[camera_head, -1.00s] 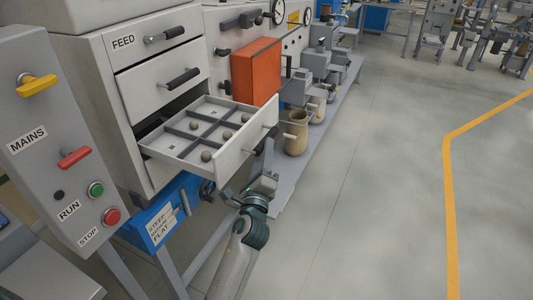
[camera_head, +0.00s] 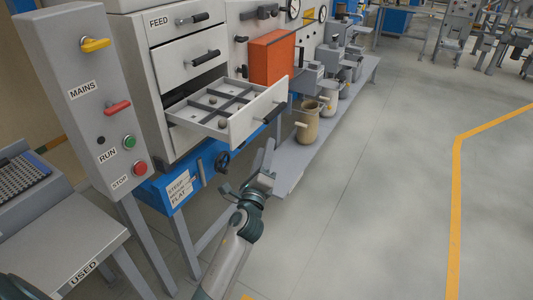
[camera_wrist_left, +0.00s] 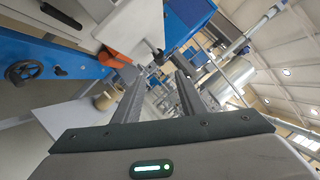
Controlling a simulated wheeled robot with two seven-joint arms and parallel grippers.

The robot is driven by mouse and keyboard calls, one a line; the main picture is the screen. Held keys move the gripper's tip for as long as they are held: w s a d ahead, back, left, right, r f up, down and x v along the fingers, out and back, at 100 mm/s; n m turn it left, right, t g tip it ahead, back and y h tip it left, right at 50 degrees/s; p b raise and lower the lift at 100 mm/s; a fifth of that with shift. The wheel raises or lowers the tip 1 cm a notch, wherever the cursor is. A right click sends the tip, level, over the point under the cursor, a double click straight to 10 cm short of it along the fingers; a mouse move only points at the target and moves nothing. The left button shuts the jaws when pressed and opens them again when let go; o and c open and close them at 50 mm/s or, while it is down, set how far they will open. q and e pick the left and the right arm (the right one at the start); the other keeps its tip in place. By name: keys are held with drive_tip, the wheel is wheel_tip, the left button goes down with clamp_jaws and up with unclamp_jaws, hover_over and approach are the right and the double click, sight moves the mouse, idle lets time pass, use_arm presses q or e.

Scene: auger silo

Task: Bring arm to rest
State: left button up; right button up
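My left arm (camera_head: 226,265) reaches up from the bottom of the head view. Its gripper (camera_head: 266,160) is below and in front of the open drawer (camera_head: 245,124), apart from the drawer's dark handle. In the left wrist view the two dark fingers (camera_wrist_left: 158,95) stand apart with nothing between them, so the gripper is open and empty. The drawer is divided into compartments and holds a few small round lumps (camera_head: 222,125). My right gripper is not in view.
A grey panel (camera_head: 88,130) with MAINS, RUN and STOP controls stands at left. A table marked USED (camera_head: 105,240) is at lower left. A tan jug (camera_head: 307,125) and an orange box (camera_head: 271,58) are beyond. The floor (camera_head: 390,200) at right is clear.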

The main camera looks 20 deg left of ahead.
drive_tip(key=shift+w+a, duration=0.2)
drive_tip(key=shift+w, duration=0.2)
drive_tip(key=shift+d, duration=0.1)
